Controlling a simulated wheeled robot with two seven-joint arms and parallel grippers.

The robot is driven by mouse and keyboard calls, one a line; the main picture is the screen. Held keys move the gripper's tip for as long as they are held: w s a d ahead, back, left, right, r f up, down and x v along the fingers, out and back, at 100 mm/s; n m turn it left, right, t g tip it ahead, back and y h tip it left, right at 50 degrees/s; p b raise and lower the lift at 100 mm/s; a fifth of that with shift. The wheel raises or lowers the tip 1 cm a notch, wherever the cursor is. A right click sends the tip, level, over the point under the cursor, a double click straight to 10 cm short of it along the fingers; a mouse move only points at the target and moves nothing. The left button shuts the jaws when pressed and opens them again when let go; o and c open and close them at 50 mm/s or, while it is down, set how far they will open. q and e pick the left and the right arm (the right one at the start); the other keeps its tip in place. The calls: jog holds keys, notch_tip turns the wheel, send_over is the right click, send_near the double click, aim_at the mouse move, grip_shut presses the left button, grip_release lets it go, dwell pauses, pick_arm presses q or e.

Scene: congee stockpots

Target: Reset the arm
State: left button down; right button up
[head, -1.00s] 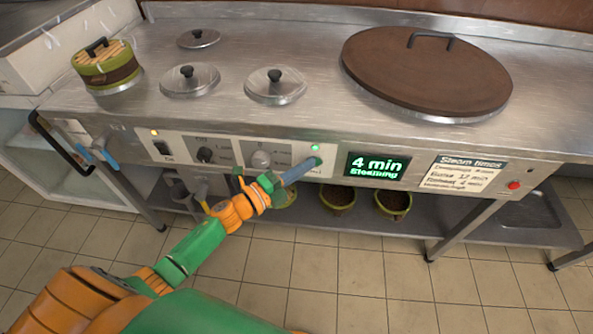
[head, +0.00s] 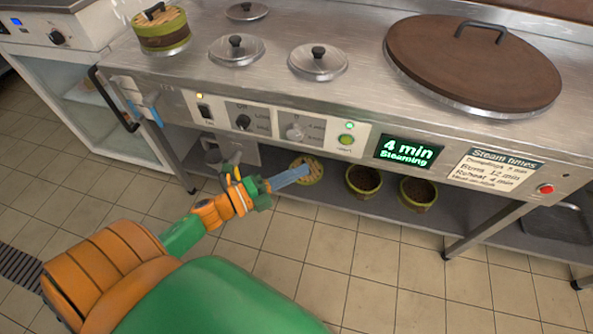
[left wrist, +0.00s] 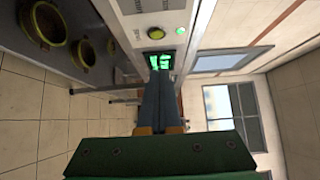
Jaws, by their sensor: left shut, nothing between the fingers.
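My left gripper (head: 289,177) is shut and empty, held in front of the counter and below its control panel (head: 270,126). In the head view its blue-grey fingers point right, with the lower shelf behind them. The left wrist view shows the same shut fingers (left wrist: 160,98) pointing at the panel side. The green start button (head: 346,139) and a lit green lamp (head: 350,126) are above and right of the fingertips, apart from them. The display (head: 408,152) reads "4 min Steaming". My right gripper is not in view.
A large brown lid (head: 474,62) and several small metal lids (head: 318,62) are on the counter top. A green-banded steamer basket (head: 162,30) stands at the left. The tiled floor (head: 370,265) in front is clear.

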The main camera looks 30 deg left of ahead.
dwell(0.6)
pick_arm(q)
jog(key=s+a+f+n+g+y, duration=0.2)
jog(key=a+f+n+y, duration=0.15)
jog(key=f+n, duration=0.4)
jog(key=s+a+f+n+g+y, duration=0.25)
jog(key=f+n+y, duration=0.2)
jog(key=f, duration=0.65)
jog(key=s+d+f+n+g, duration=0.2)
jog(key=s+f+n+g, duration=0.1)
jog(key=s+f, duration=0.4)
jog(key=s+d+f+n+g+y, duration=0.1)
jog(key=s+d+f+n+g, duration=0.2)
jog(key=s, duration=0.6)
jog(key=s+d+f+n+g, duration=0.2)
jog(key=s+f+n+g, duration=0.15)
jog(key=s+f, duration=0.4)
notch_tip(320, 180, up, 22)
jog(key=s+p, duration=0.2)
jog(key=p, duration=1.9)
jog(key=shift+s+d+f+g, duration=0.15)
jog(key=shift+s+d+g, duration=0.05)
jog(key=shift+d+g, duration=0.2)
